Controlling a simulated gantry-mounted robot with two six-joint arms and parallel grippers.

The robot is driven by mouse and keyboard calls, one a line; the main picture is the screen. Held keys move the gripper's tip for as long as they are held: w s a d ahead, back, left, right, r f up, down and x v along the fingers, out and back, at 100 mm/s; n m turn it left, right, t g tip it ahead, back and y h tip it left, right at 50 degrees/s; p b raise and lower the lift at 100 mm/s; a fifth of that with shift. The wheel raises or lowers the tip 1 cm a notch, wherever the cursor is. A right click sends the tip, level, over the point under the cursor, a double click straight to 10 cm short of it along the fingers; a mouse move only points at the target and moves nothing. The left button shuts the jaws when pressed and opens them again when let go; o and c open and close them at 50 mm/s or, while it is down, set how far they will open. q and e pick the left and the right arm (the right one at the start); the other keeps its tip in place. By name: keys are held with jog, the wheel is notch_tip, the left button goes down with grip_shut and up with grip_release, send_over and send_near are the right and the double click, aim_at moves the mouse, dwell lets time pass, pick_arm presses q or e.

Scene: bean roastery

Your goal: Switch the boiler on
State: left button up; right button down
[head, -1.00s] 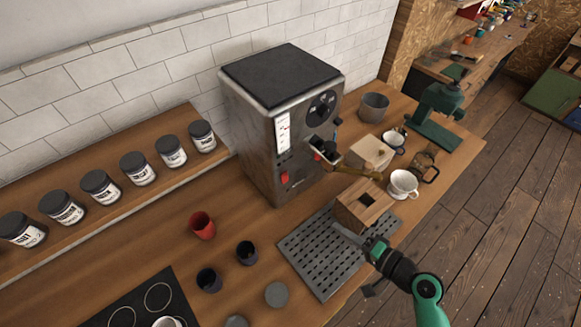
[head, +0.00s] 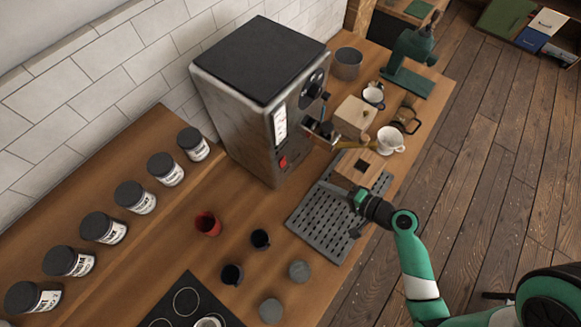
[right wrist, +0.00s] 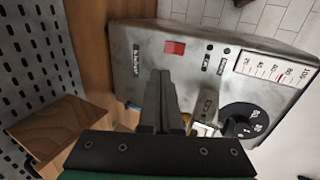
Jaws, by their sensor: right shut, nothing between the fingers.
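The boiler (head: 243,118) is a tall steel box with a black top, standing on the counter against the tiled wall. Its red switch (head: 283,162) is low on the front face. In the right wrist view the red switch (right wrist: 174,48) shows clear of the fingers, on the steel front beside a temperature scale (right wrist: 277,70) and a black dial (right wrist: 243,122). My right gripper (head: 338,187) is shut and empty, over the perforated tray and apart from the switch. Its fingers (right wrist: 159,80) also show in the right wrist view, pointing toward the front panel. My left gripper is out of view.
A wooden block with a square hole (head: 362,169) stands on the perforated tray (head: 318,232), close to my right gripper. A portafilter handle (head: 358,144) sticks out from the boiler. Cups (head: 208,223) and a black hob (head: 190,303) lie to the left.

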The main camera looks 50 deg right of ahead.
jog(key=b+x, duration=0.2)
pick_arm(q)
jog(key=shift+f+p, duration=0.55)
pick_arm(e)
send_near(283, 162)
jog(key=w+f, duration=0.5)
jog(key=shift+w+a, duration=0.2)
jog(key=shift+w, duration=0.1)
